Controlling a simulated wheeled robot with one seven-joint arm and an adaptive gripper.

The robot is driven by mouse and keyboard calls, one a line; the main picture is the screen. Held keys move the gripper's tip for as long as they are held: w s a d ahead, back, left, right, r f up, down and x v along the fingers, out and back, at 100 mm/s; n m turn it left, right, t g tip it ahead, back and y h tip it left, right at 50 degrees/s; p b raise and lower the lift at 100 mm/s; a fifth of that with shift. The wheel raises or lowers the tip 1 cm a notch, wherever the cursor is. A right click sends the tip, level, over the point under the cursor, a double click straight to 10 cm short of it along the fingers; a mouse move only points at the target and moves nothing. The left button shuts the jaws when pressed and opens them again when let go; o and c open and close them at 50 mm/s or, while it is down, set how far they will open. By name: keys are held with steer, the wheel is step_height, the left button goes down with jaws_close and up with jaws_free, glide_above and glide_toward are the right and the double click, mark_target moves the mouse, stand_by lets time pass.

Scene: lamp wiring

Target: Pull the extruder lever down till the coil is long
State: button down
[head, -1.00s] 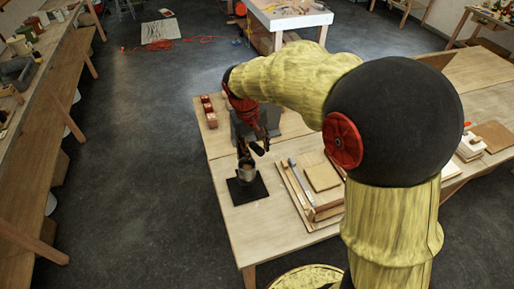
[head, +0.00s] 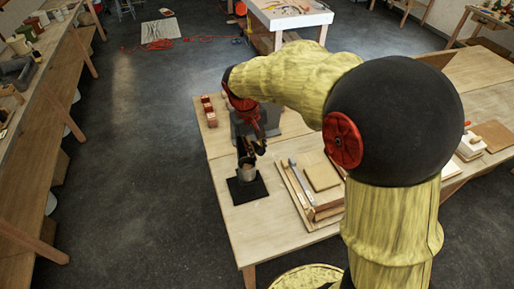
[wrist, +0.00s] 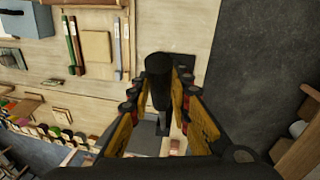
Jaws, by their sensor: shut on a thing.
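My gripper (head: 251,148) is over the left part of the workbench, reaching down in front of a grey block-like body (head: 271,121). In the wrist view my gripper (wrist: 160,98) is shut on a dark round-ended handle, which I take for the extruder lever (wrist: 158,68); it lies between the two yellow-sided fingers. Just below the gripper in the head view stands a grey metal cylinder (head: 246,175) with a brownish top, on a black square base (head: 247,194). I cannot make out the coil or its length; the gripper hides part of the extruder.
Stacked boards with a metal strip (head: 318,180) lie right of the black base. Red blocks (head: 208,112) stand at the bench's back left. The bench top (head: 240,215) is bare in front. Open floor (head: 130,160) lies to the left.

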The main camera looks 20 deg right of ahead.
stand_by(0.4)
steer(key=s+f+t+b, duration=0.2)
steer(key=f+b, duration=0.5)
steer(key=b, duration=0.7)
steer(key=s+f+t+b, duration=0.2)
steer(key=f+t+b, duration=0.3)
steer(key=b, duration=0.9)
step_height(320, 180, down, 3)
steer(key=shift+f+m, duration=0.1)
steer(key=shift+m, duration=0.2)
steer(key=shift+s+b, duration=0.1)
steer(key=shift+b, duration=0.35)
steer(key=c, duration=1.6)
jaws_free()
steer(key=shift+c, duration=0.2)
